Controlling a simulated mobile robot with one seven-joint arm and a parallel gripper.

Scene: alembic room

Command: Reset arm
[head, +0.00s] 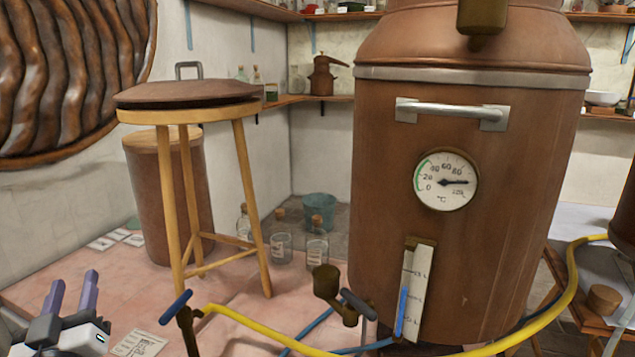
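My gripper (72,292) is at the lower left of the head view. Its two purple-grey fingers point up and stand apart, with nothing between them. It is in front of the pink tiled floor and touches nothing that I can see. The rest of my arm is outside the picture.
A large copper still (520,200) with a dial gauge (446,180) fills the right. A wooden stool (246,190) bears a dark round lid (190,92). A yellow hose (265,335) and valve handles cross the front. Bottles (281,246) and a blue bucket (319,210) stand behind.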

